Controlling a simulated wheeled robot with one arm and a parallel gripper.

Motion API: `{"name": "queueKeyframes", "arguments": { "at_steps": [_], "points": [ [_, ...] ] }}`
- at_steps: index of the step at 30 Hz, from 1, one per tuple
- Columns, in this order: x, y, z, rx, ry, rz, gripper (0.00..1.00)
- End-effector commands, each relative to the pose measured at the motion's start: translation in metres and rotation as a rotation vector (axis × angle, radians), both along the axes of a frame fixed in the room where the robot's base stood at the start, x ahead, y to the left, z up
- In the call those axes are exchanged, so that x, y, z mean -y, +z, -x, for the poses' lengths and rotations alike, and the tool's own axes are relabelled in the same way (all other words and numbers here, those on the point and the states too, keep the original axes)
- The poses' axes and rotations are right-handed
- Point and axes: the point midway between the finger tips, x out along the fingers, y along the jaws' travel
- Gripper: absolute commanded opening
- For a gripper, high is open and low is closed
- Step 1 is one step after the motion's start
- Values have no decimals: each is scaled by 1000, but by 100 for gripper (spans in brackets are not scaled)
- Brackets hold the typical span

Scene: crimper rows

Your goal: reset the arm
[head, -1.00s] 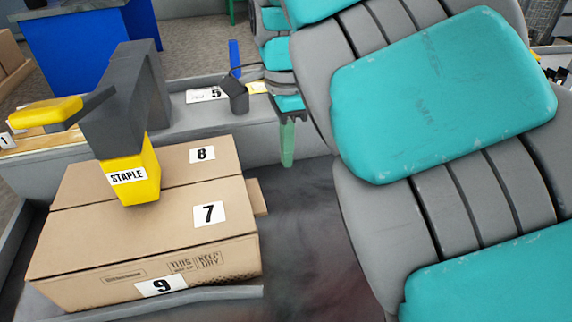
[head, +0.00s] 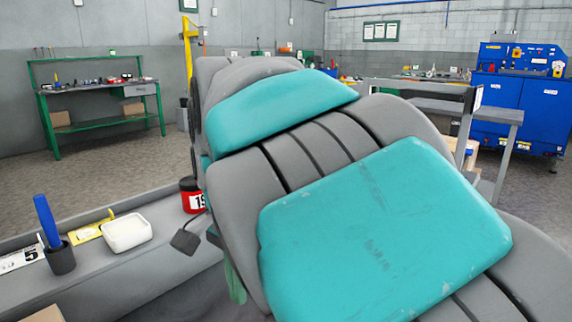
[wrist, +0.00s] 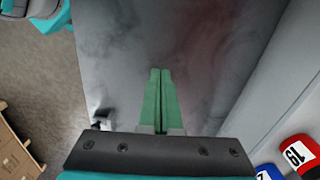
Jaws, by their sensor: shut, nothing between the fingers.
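My gripper (wrist: 160,72) shows in the wrist view with its two green fingers pressed together and nothing between them. It points over a smooth dark grey surface (wrist: 200,45) with nothing touching the fingertips. In the head view my teal and grey arm fills the middle and right. Only a sliver of green shows below the arm there, and the fingertips are hidden.
On the grey ledge at left are a dark cup (head: 60,260) with a blue handle, a white dish (head: 127,232), a yellow item (head: 92,228) and a red-black container (head: 192,195). A green workbench (head: 100,90) and blue cabinet (head: 520,100) stand farther back.

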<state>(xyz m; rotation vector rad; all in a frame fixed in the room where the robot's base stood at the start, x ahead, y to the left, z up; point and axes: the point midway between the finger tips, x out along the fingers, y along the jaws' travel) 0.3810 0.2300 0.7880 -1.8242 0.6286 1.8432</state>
Motion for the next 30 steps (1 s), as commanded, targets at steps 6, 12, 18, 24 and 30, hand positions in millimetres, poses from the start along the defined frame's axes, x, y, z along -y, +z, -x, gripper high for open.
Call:
{"name": "queueKeyframes", "arguments": {
  "at_steps": [6, 12, 18, 24, 30],
  "points": [
    [85, -26, 18, -22, 75, -2, 0],
    [147, -59, 54, -55, 194, -6, 0],
    [193, -98, 103, -93, 353, -16, 0],
    [219, -135, 154, -125, 530, -32, 0],
    [228, -156, 182, -140, 645, -44, 0]
  ]
}}
